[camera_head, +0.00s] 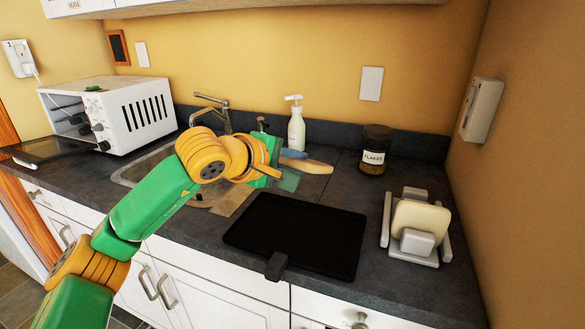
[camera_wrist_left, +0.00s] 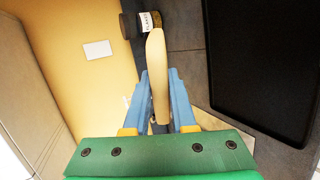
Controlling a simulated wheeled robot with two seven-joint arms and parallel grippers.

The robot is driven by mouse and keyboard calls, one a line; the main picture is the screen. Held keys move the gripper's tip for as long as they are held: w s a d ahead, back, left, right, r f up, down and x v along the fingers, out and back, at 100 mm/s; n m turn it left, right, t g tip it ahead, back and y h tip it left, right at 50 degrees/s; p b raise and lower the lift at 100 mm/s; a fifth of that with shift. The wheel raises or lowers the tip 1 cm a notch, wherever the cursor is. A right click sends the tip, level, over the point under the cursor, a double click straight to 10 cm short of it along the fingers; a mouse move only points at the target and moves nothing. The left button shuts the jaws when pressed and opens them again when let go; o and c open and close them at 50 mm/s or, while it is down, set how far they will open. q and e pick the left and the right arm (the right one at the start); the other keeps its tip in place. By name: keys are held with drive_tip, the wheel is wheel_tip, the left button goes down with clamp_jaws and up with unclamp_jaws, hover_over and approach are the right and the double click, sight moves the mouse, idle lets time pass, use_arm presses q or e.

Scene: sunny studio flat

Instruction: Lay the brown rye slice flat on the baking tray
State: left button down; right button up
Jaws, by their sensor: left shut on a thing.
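The brown rye slice (camera_head: 308,166) is in my left gripper (camera_head: 290,160), above the counter behind the baking tray. In the left wrist view the slice (camera_wrist_left: 157,75) shows as a thin tan edge between the two blue fingers (camera_wrist_left: 160,100), which are shut on it. The black baking tray (camera_head: 297,237) lies flat and empty on the counter, in front and to the right of the gripper. The tray also shows at the right of the left wrist view (camera_wrist_left: 265,60), apart from the slice. My right gripper is not in view.
A pale slice (camera_head: 420,222) stands in a grey rack (camera_head: 446,250) at the right. A flakes jar (camera_head: 374,150) and a soap bottle (camera_head: 296,130) stand at the back. A sink (camera_head: 150,170) and a white oven (camera_head: 125,115) with its door down are at the left.

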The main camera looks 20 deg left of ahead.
use_arm(q)
drive_tip(key=shift+s, duration=0.1)
drive_tip(key=shift+s+f+b, duration=0.1)
drive_tip(key=shift+f+b, duration=0.6)
drive_tip(key=shift+b, duration=0.15)
drive_tip(key=b, duration=1.1)
hover_over(293, 236)
drive_tip(key=f, duration=1.1)
drive_tip(key=shift+w+f, duration=0.25)
drive_tip(key=shift+f, duration=0.15)
drive_tip(key=shift+f, duration=0.3)
drive_tip(key=shift+b, duration=0.3)
drive_tip(key=shift+s+f+t+b, duration=0.15)
drive_tip(key=shift+f+t+b, duration=0.3)
drive_tip(key=shift+b, duration=1.3)
drive_tip(key=shift+r, duration=0.15)
